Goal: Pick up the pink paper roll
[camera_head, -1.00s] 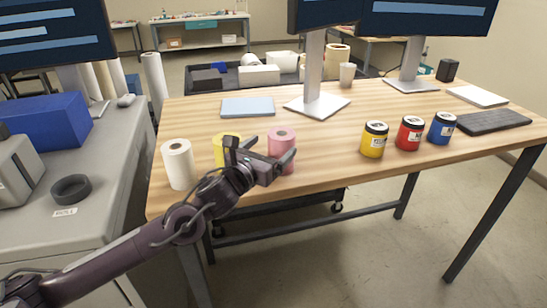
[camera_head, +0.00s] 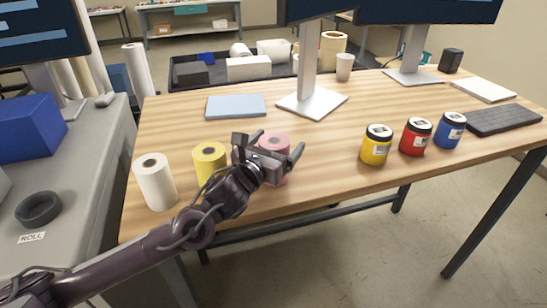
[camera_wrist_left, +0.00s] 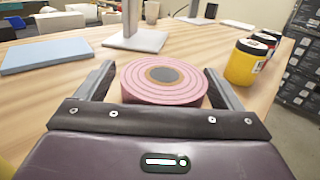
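The pink paper roll (camera_head: 274,142) stands upright on the wooden table, partly hidden behind my left gripper (camera_head: 270,147) in the head view. In the left wrist view the pink roll (camera_wrist_left: 164,80) sits between the two fingers of my left gripper (camera_wrist_left: 160,88). The fingers are spread, with a visible gap on each side of the roll. My right gripper is not in view.
A yellow roll (camera_head: 209,162) and a white roll (camera_head: 155,182) stand to the left of the pink one. Yellow (camera_head: 376,146), red (camera_head: 415,137) and blue (camera_head: 449,130) jars stand to the right. A monitor stand (camera_head: 311,102) is behind. The table between the pink roll and jars is clear.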

